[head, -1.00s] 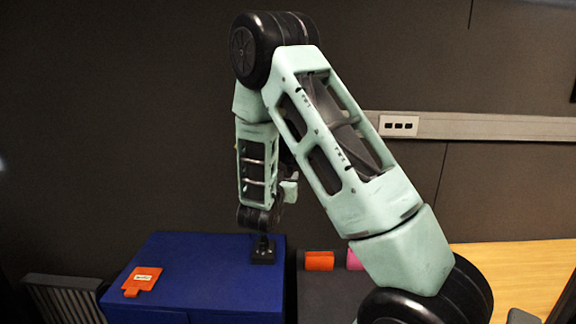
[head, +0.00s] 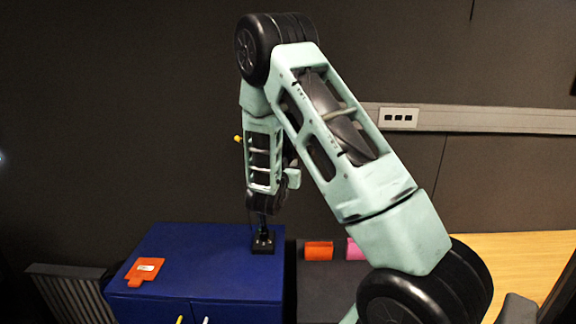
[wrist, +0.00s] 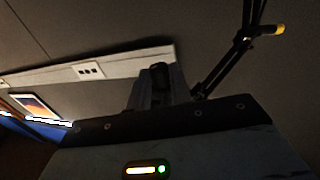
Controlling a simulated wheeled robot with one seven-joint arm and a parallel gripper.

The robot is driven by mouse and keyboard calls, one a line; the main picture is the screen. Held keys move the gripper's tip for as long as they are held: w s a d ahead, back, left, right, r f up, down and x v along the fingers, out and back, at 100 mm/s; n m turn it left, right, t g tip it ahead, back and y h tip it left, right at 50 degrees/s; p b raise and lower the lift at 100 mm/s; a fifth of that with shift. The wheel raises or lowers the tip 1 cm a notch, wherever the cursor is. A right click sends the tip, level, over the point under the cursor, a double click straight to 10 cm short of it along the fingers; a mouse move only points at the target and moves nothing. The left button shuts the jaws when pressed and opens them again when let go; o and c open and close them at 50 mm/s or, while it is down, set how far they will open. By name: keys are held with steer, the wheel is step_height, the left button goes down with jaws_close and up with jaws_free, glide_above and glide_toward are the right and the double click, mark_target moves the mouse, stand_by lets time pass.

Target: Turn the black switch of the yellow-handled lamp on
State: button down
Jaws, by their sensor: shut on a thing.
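The lamp's black base (head: 263,243) stands on the blue cabinet (head: 215,285), near its right back edge. The lamp's yellow handle (head: 238,139) peeks out left of my arm in the head view. The wrist view shows the yellow handle (wrist: 279,29) and the black jointed lamp arm at the upper right. My gripper (wrist: 160,80) is low by the lamp base, shut on a small dark piece between its fingers, which looks like the black switch (wrist: 160,72). Its turn position cannot be made out. In the head view my arm hides the fingertips and much of the lamp.
An orange tag (head: 146,270) lies on the cabinet's left part. An orange block (head: 318,250) and a pink block (head: 354,249) are right of the cabinet. A wall rail with sockets (head: 398,118) runs behind. A wooden surface (head: 500,255) is at the right.

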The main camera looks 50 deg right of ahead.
steer(key=shift+w+d+m+g+y+b, duration=0.15)
steer(key=shift+w+m+g+b, duration=0.55)
steer(key=shift+m+g, duration=1.75)
steer(key=shift+w+a+m+g+y+b, duration=0.2)
steer(key=shift+m+g+b, duration=1.15)
steer(key=shift+g, duration=2.05)
steer(key=shift+w+d+m+g+y+b, duration=0.2)
steer(key=shift+m+g+b, duration=0.65)
steer(key=shift+m+g, duration=1.65)
steer(key=shift+w+n+g, duration=0.1)
steer(key=shift+n+g, duration=0.3)
steer(key=shift+g, duration=0.35)
steer(key=c, duration=1.3)
jaws_free()
steer(key=shift+o, duration=0.2)
